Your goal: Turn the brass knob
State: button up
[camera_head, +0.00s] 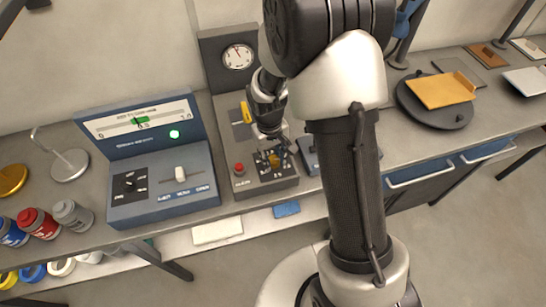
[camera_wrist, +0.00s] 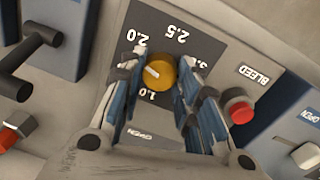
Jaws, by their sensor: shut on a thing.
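The brass knob (camera_wrist: 160,73) is a round yellow-gold knob on a dark dial plate (camera_wrist: 195,42) in the wrist view. The plate shows 1.0, 2.0 and 2.5, and another number is partly covered. The knob's white line points to the left and slightly up, between 1.0 and 2.0. My gripper (camera_wrist: 162,85) is shut on the knob, with one finger on each side; the fingers hide parts of the dial. In the head view the knob (camera_head: 274,160) shows small on the grey panel, below my gripper (camera_head: 269,140).
A red button (camera_wrist: 239,108) labelled BLEED sits beside the dial; it also shows in the head view (camera_head: 239,169). A round gauge (camera_head: 238,56) stands behind the panel. A blue meter console (camera_head: 163,180) with a green light is to the left. A black round plate (camera_head: 434,112) lies to the right.

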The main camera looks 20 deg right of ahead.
jog(key=m, duration=0.7)
jog(key=shift+b, duration=0.4)
jog(key=m, duration=0.3)
jog(key=shift+d+m+g, duration=0.1)
jog(key=shift+m+g, duration=0.3)
jog(key=shift+w+m, duration=0.1)
jog(key=shift+m, duration=1.6)
jog(key=o, duration=1.1)
